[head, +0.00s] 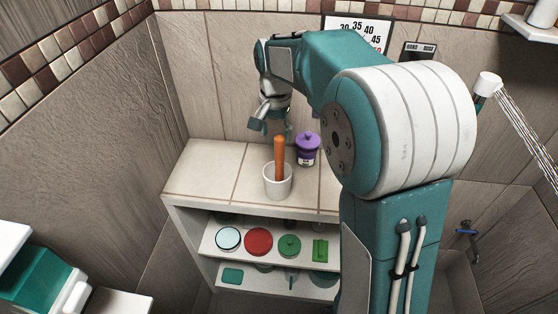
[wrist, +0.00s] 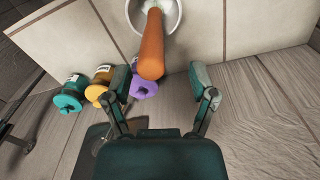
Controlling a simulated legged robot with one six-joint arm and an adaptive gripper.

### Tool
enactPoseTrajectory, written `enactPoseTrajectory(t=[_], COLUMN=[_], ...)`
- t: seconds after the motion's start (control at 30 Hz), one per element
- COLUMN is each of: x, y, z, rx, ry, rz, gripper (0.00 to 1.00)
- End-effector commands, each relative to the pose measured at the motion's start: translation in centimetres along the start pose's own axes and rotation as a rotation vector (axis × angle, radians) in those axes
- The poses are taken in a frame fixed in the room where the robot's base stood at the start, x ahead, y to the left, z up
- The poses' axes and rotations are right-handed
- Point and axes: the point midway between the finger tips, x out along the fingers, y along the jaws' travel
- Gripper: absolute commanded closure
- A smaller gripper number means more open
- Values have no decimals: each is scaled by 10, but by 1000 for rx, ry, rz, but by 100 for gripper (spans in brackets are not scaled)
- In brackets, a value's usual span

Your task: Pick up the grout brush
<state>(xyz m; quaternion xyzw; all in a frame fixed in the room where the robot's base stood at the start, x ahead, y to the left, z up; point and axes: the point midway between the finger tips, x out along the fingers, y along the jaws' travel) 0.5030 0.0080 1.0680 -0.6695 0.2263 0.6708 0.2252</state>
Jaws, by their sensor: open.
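An orange handle (head: 279,157), which looks like that of the grout brush, stands nearly upright in a white cup (head: 277,187) on the tiled shelf top. Its lower end is hidden inside the cup. In the wrist view the handle (wrist: 152,50) points toward the camera from the cup (wrist: 173,18). My gripper (head: 273,125) is open and empty, above and behind the handle in the head view. In the wrist view my fingers (wrist: 162,90) are spread apart, with the handle's end just beyond the gap between them and not touched.
A purple lidded jar (head: 307,150) stands close behind the cup, to its right. The wrist view also shows an orange jar (wrist: 100,90) and a teal jar (wrist: 70,98). Round lids, including a red one (head: 258,242), lie on the shelf below. Tiled walls enclose the back and left.

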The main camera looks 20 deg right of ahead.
Motion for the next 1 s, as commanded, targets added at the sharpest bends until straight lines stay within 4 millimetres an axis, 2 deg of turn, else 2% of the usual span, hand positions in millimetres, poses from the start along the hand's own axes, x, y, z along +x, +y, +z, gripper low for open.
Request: enactPoseTrajectory(t=[0.17, 0.4, 0.7, 0.87, 0.9, 1.0], x=[16, 51, 56, 56, 56, 56], y=[3, 8, 8, 7, 7, 7], z=[-1, -3, -3, -3, -3, -3], rx=[0, -1, -1, -1, -1, -1], ry=[-1, -1, 1, 1, 1, 0], rz=[1, 1, -1, -1, -1, 0], gripper=[26, 26, 26, 97, 100, 100])
